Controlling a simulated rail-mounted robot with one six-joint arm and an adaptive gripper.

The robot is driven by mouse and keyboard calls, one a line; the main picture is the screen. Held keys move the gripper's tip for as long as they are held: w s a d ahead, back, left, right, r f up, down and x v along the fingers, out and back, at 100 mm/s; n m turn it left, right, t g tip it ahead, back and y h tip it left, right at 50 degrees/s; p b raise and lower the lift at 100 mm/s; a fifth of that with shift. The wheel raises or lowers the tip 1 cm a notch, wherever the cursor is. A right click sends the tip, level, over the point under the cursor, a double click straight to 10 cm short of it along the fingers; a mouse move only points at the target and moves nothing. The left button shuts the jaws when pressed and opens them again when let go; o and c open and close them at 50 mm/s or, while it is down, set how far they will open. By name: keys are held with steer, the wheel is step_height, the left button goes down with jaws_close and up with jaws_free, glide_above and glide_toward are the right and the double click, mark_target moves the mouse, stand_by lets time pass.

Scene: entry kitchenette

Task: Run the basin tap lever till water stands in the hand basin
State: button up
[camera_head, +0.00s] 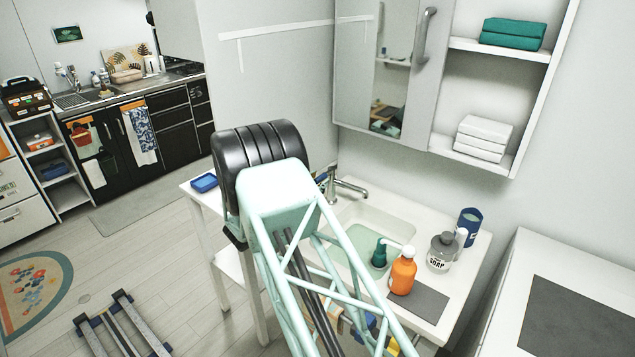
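The hand basin (377,215) is white and set in a white counter against the wall. Its lower part shows a flat pale green surface that looks like standing water; its depth is hard to tell. The grey metal basin tap (350,187) stands at the back left of the basin, spout pointing right over it. Its lever is not clear, partly behind my arm, and I cannot make out a water stream. My mint-green truss arm and black ribbed joint cover the basin's left front. My gripper is hidden, so its opening and any contact with the lever do not show.
A mirrored cabinet (393,75) and open shelves (500,55) hang above. Floor at left is mostly clear.

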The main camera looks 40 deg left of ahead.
steer(key=shift+w, duration=0.4)
jaws_close()
